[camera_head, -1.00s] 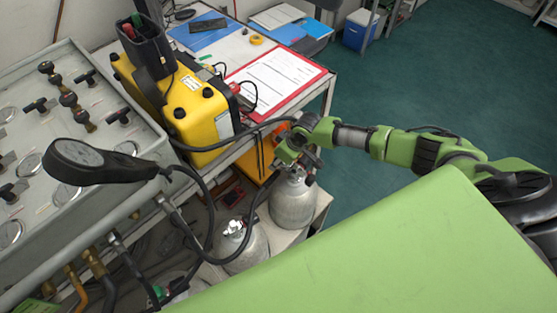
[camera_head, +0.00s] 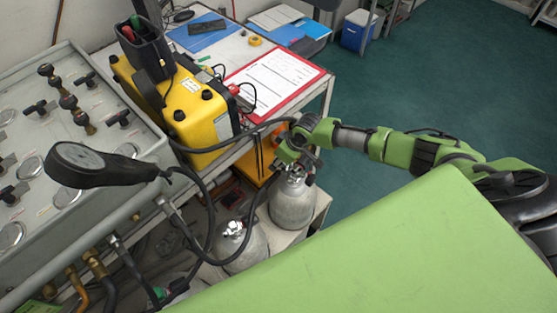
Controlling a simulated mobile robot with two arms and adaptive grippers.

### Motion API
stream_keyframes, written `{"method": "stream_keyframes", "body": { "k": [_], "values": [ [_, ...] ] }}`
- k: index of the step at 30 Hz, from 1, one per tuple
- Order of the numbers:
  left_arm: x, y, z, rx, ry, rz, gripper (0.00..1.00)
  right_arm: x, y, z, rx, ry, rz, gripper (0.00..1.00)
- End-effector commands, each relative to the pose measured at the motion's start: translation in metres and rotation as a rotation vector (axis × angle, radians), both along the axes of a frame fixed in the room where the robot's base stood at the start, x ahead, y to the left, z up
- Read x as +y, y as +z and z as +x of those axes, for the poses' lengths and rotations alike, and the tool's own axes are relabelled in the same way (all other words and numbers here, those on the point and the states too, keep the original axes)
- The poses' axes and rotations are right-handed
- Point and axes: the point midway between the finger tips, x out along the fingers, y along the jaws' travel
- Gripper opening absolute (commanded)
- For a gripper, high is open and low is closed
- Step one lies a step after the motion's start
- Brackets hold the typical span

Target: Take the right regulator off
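Two silver cylinders stand on a low shelf beside the panel. The right cylinder (camera_head: 293,207) stands upright, with its valve and the right regulator mostly hidden behind my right gripper (camera_head: 296,160). That gripper is at the top of the right cylinder; I cannot tell whether its fingers are closed on the regulator. The left cylinder (camera_head: 247,246) has a bare-looking metal valve (camera_head: 233,229) on top. A black hose (camera_head: 262,199) runs down past the cylinders, and a black gauge (camera_head: 95,165) lies over the panel's edge. My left gripper is not in view.
The grey air panel (camera_head: 115,190) with knobs and dials fills the left. A yellow case (camera_head: 192,108) and a red-edged clipboard (camera_head: 272,85) lie on the bench behind the cylinders. My own green body covers the lower right. Green floor is free at right.

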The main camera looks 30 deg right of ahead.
Motion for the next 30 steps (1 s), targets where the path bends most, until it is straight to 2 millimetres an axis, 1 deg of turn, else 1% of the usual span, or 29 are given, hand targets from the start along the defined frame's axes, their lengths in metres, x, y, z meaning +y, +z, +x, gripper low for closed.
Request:
{"method": "stream_keyframes", "body": {
  "k": [8, 30],
  "values": [
    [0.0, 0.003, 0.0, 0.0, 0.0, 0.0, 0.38, 0.0, 0.004, 0.001, -0.002, -0.001, 0.002, 0.0],
    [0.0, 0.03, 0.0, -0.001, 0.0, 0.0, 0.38, 0.0, 0.032, 0.001, -0.002, -0.001, 0.002, 0.0]
  ]
}}
